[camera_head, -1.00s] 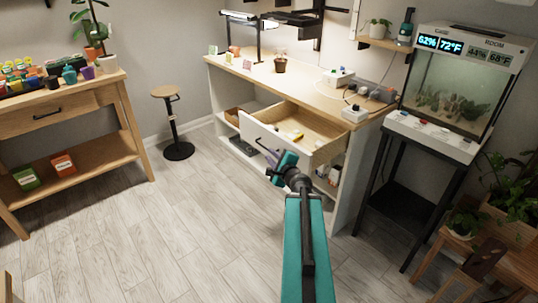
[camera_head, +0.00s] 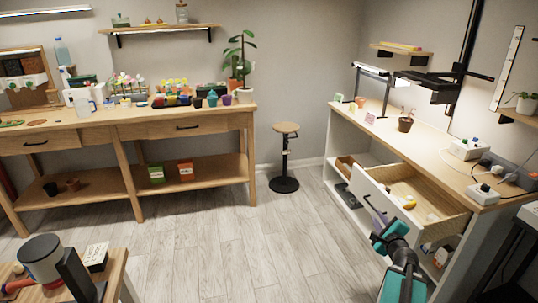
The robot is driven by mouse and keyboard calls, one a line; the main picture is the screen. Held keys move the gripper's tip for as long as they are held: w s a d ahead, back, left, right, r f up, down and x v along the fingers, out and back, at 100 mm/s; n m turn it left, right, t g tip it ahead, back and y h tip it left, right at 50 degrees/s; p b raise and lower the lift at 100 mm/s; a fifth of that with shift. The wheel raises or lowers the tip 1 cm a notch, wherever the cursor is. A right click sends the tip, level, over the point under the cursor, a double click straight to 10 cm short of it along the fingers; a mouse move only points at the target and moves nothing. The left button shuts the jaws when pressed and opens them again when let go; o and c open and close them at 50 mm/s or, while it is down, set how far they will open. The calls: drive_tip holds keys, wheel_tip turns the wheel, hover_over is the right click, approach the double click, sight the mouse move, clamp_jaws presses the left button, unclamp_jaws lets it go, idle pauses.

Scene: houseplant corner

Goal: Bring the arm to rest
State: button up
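My arm, teal and black, reaches up from the bottom right of the head view. My gripper (camera_head: 384,236) is at its far end, close in front of the open drawer (camera_head: 409,197) of the right-hand bench. I cannot tell whether it touches the drawer front, nor whether its fingers are open or shut. The drawer is pulled out and holds a few small items, one of them yellow.
The right-hand bench (camera_head: 430,150) bears a small potted plant (camera_head: 406,121) and power boxes. A stool (camera_head: 286,129) stands at the back. A long potting bench (camera_head: 95,122) lines the left wall. A small table (camera_head: 113,268) is at bottom left. The middle floor (camera_head: 235,235) is clear.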

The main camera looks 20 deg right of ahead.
drive_tip(key=w+a+f+n+y+p, duration=0.1)
drive_tip(key=w+a+f+n+y, duration=0.25)
drive_tip(key=a, duration=0.75)
drive_tip(key=w+a+f+y+p, duration=0.1)
drive_tip(key=w+a+f+y, duration=0.1)
drive_tip(key=w+a+f, duration=0.6)
drive_tip(key=s+a+f+n+g+y+p, duration=0.1)
drive_tip(key=s+a+f+n+g+y, duration=0.15)
drive_tip(key=a, duration=0.65)
drive_tip(key=s+a+f+n+g+y+p, duration=0.1)
drive_tip(key=s+a+f+n, duration=0.2)
drive_tip(key=a, duration=0.6)
drive_tip(key=s+a+f+n+g+y+p, duration=0.1)
drive_tip(key=a+f+n+g+y, duration=0.15)
drive_tip(key=a+f, duration=0.45)
drive_tip(key=s+a+f+n+g+p, duration=0.1)
drive_tip(key=s+a+f+n+g, duration=0.3)
drive_tip(key=s+a, duration=0.4)
drive_tip(key=s+a+f+n+g, duration=0.35)
drive_tip(key=s+a+n, duration=0.2)
drive_tip(key=s, duration=0.45)
drive_tip(key=s+d+f+n+g+h, duration=0.1)
drive_tip(key=s+d+n+g+h, duration=0.1)
drive_tip(key=s, duration=0.6)
drive_tip(key=s+d+f+n+g+h, duration=0.2)
drive_tip(key=s+d+n+g+h, duration=0.1)
drive_tip(key=s+d+n, duration=0.3)
drive_tip(key=shift+s+g, duration=0.45)
drive_tip(key=shift+s, duration=0.55)
